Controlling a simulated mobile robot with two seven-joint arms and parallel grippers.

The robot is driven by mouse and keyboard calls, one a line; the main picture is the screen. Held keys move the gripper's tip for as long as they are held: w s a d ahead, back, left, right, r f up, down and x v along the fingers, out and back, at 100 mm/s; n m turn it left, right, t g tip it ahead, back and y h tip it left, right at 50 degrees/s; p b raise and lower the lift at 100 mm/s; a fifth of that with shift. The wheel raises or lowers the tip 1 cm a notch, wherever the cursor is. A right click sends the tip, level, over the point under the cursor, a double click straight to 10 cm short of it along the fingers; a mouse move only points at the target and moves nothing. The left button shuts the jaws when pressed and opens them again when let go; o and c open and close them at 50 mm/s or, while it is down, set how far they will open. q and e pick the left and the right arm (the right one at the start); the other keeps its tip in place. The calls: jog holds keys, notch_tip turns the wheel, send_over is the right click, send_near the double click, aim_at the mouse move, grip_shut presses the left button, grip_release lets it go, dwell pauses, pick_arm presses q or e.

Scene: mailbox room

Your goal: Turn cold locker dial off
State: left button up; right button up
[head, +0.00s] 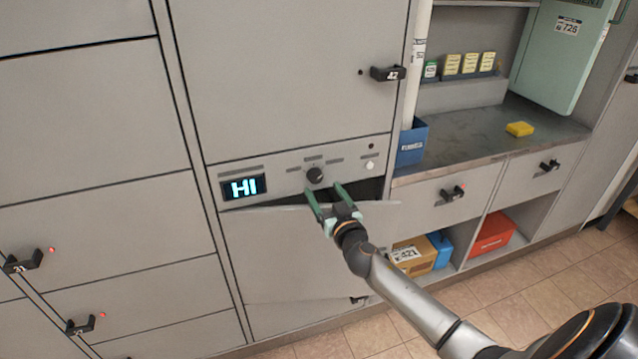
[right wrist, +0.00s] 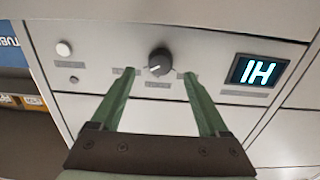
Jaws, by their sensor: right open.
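The dial is a black round knob (head: 315,175) on a grey control panel of the locker, and it also shows in the right wrist view (right wrist: 160,62). In the right wrist view, the right gripper's fingertips (right wrist: 158,72) stand to either side of the dial; contact cannot be told. My left gripper is not in view.
Below the panel, a grey locker door (head: 270,255) stands partly open under my right arm. A white button (head: 370,164) sits right of the dial. A counter (head: 475,140) with a blue tube bin (head: 411,145) and a yellow block (head: 519,129) is at the right.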

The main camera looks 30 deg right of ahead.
aim_at(317, 180)
jog(key=shift+x, duration=2.2)
jog(key=shift+c, duration=0.2)
grip_shut()
